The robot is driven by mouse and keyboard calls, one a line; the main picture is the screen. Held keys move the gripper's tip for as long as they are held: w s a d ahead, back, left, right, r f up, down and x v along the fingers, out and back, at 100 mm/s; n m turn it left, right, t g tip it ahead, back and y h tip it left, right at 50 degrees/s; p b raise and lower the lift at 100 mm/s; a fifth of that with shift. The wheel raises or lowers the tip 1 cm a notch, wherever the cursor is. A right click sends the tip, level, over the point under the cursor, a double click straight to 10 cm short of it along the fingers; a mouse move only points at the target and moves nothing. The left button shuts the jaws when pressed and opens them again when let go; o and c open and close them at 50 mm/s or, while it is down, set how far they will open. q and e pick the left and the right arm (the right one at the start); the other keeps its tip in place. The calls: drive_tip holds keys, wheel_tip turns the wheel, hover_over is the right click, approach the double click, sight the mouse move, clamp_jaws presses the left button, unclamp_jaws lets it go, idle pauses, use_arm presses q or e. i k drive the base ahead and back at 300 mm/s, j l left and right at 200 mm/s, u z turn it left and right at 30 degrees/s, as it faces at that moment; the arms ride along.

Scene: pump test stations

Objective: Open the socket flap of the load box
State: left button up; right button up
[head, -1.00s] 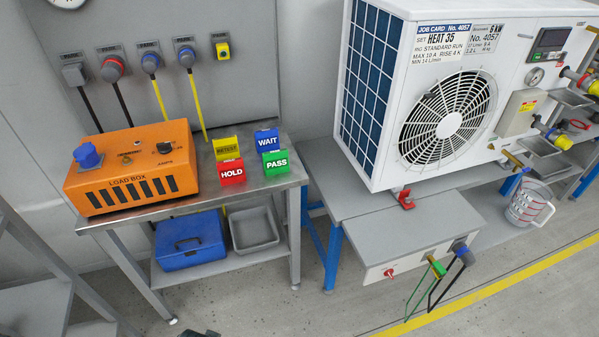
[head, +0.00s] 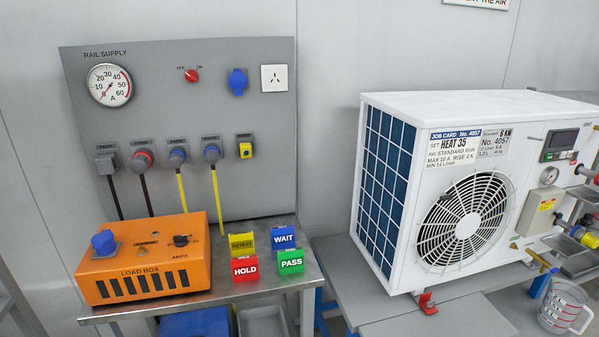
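The orange load box (head: 150,268) sits on the steel table at the left in the head view. A blue round capped part (head: 104,242) stands on its top at the left; I take it for the socket with its flap, which looks closed. A black knob (head: 181,240) and a small brass-coloured part are also on top. Dark vent slots and the words LOAD BOX mark its front. Neither of my grippers shows in the head view.
Sign blocks HOLD (head: 245,268), WAIT (head: 284,238) and PASS (head: 291,261) stand right of the box. Behind is the grey rail supply panel (head: 200,100) with hanging plugs. A large white heat pump unit (head: 465,110) stands right, with a measuring jug (head: 563,308) beside it.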

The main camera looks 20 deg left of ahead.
sight(99, 240)
drive_tip(key=u, duration=1.75)
drive_tip(key=i+z, duration=0.1)
drive_tip(key=i+l, duration=0.05)
drive_tip(key=i, duration=0.05)
